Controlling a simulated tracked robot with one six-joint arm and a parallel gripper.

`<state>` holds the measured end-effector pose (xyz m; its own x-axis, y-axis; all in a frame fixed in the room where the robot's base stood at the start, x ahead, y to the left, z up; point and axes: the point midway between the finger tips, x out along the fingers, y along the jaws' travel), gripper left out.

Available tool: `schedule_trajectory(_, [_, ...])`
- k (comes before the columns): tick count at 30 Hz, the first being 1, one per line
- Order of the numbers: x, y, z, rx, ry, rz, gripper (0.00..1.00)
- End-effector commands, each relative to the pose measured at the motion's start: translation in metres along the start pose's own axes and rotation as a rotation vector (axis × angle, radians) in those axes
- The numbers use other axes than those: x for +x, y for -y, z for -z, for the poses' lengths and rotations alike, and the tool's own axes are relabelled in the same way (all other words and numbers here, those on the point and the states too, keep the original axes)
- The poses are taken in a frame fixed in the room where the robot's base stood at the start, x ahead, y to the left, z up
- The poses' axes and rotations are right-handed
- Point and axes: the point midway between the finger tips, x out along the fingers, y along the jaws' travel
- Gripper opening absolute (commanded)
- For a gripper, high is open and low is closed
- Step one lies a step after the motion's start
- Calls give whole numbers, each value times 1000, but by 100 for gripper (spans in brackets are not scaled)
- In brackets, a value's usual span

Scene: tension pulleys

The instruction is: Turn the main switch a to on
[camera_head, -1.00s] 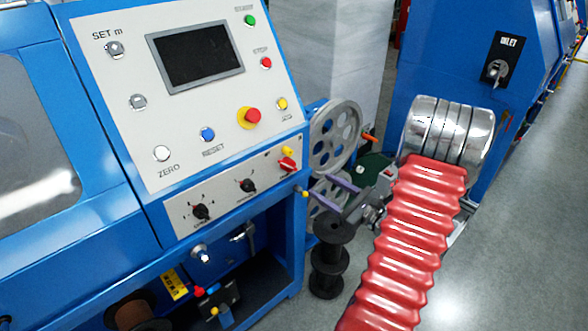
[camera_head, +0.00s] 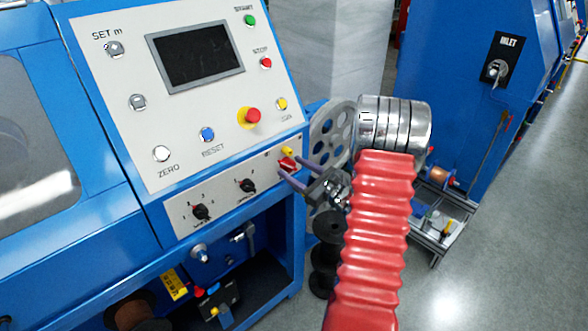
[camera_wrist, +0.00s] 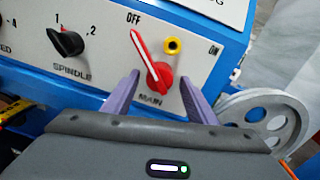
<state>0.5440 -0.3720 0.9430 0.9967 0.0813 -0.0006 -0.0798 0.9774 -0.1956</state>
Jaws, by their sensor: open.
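The main switch is a red rotary knob (camera_wrist: 158,72) with a white pointer line, above the label MAIN. In the wrist view its pointer tilts up and left toward OFF; ON is marked at the upper right. The knob also shows in the head view (camera_head: 287,163) at the panel's lower right. My gripper (camera_wrist: 158,88) is open in the wrist view, one purple finger to the left of the knob and one to the right. In the head view my gripper (camera_head: 293,172) is at the panel near the knob. I cannot tell whether either finger touches it.
A yellow socket (camera_wrist: 173,46) sits just above and right of the knob. A black SPINDLE knob (camera_wrist: 66,41) is on the left. A grey spoked pulley (camera_wrist: 262,118) stands at the right, beside the blue cabinet. A red mushroom button (camera_head: 252,115) is higher on the panel.

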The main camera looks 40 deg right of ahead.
Motion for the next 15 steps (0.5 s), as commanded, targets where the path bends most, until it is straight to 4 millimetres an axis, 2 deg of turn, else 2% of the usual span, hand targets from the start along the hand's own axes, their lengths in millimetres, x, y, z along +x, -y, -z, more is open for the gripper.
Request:
schedule_trajectory(11, [5, 0, 0, 1, 0, -1, 52])
schedule_trajectory(15, [5, 0, 0, 1, 0, -1, 42])
